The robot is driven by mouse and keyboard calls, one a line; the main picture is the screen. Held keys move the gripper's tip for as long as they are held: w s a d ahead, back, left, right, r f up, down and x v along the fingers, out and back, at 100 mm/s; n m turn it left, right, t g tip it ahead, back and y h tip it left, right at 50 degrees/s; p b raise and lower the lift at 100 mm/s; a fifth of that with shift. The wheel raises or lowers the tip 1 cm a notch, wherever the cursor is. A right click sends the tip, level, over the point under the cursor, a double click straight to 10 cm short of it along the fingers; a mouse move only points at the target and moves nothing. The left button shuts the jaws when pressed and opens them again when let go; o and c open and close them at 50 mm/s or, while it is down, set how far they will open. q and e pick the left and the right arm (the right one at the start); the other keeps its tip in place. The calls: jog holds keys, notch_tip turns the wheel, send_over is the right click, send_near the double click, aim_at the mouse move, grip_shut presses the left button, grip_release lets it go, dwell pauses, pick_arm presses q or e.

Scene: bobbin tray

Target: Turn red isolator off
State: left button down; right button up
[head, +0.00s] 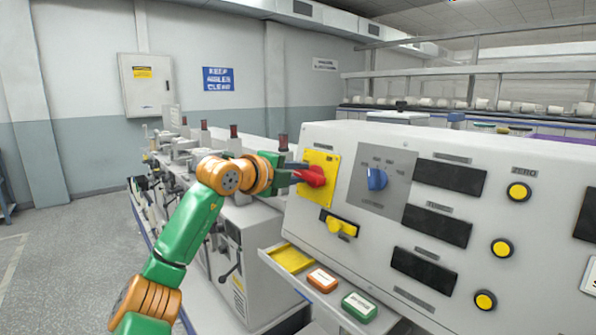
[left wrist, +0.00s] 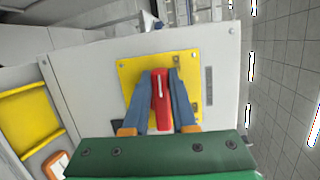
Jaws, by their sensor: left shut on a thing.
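The red isolator (head: 313,176) is a red rotary handle on a yellow plate (head: 322,160) at the left end of the light grey panel. In the left wrist view the red handle (left wrist: 161,98) stands in front of the yellow plate (left wrist: 132,72), with a white mark along it. My left gripper (head: 297,172) is at the handle; in the left wrist view its blue-grey fingers (left wrist: 161,82) lie on both sides of the handle and are shut on it. The plate's labels are too small to read. My right gripper is not in view.
A blue knob (head: 377,179) sits right of the isolator, and a yellow part (head: 339,225) is below it. Yellow round buttons (head: 518,192) and dark displays (head: 450,177) fill the panel's right. A shelf below holds a yellow tray (head: 291,259), an orange box (head: 322,279) and a green box (head: 359,307).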

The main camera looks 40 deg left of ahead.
pick_arm(q)
jog(key=shift+f+n, duration=0.15)
jog(key=shift+n, duration=0.25)
jog(key=c, duration=0.7)
grip_release()
jog(key=b+v, duration=0.2)
jog(key=v, duration=0.5)
